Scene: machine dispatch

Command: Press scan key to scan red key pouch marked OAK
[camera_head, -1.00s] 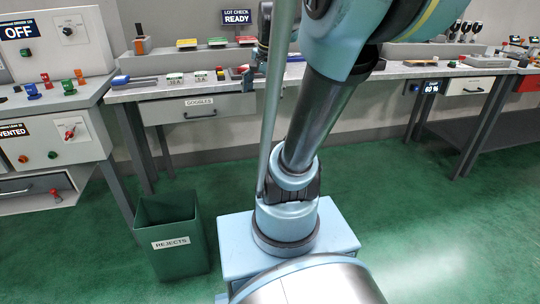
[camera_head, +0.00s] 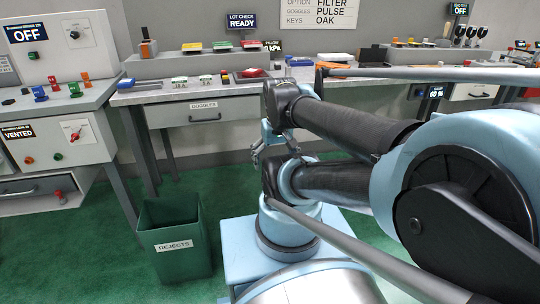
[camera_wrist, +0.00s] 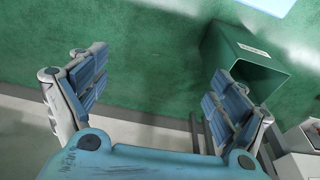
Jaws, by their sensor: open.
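A red object (camera_head: 252,73), possibly the key pouch, lies on the middle bench below the "LOT CHECK READY" display (camera_head: 242,20). Its marking is too small to read. I cannot make out which control is the scan key. My gripper (camera_head: 272,150) hangs low in front of the goggles drawer, short of the bench top and apart from the red object. In the wrist view my gripper (camera_wrist: 160,92) is open and empty, its fingers wide apart over the green floor.
A green rejects bin (camera_head: 176,238) stands on the floor at left. The goggles drawer (camera_head: 190,112) is under the bench. A wall sign (camera_head: 318,14) reads "KEYS OAK". A control cabinet (camera_head: 62,60) stands at left. Green floor is free between.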

